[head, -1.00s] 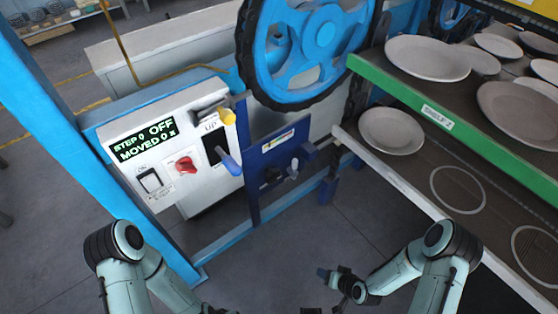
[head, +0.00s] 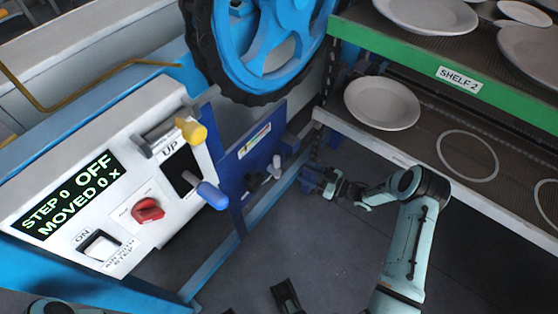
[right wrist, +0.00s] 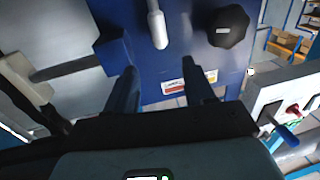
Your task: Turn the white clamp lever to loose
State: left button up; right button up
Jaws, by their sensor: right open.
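The white clamp lever (head: 275,167) is on a blue plate (head: 236,175) beside the control box in the head view. In the right wrist view the lever (right wrist: 157,28) hangs down, ending in a rounded white tip. My right gripper (head: 318,181) is to the right of the lever, pointing at the plate. In the right wrist view its fingers (right wrist: 160,78) are spread and empty, and the lever tip lies beyond them, roughly between them. Contact is not visible. Dark parts at the bottom edge of the head view look like my left gripper (head: 285,297), mostly cut off.
A black knob (right wrist: 228,27) is right of the lever in the right wrist view. The control box (head: 120,240) has a red knob (head: 148,210), a blue-handled lever (head: 211,195) and a yellow-ended handle (head: 191,130). A shelf with plates (head: 382,103) is close at the right.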

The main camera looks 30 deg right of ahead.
aim_at(275, 166)
pick_arm(q)
jog(key=shift+w+a+f+t+b, duration=0.15)
jog(key=shift+w+a+f+b, duration=0.15)
jog(key=shift+w, duration=0.2)
jog(key=shift+w+a+f+t+b, duration=0.1)
jog(key=shift+w+f+t+b, duration=0.1)
jog(key=shift+w+f, duration=0.25)
pick_arm(e)
jog(key=x, duration=1)
jog(key=shift+c, duration=0.3)
grip_shut()
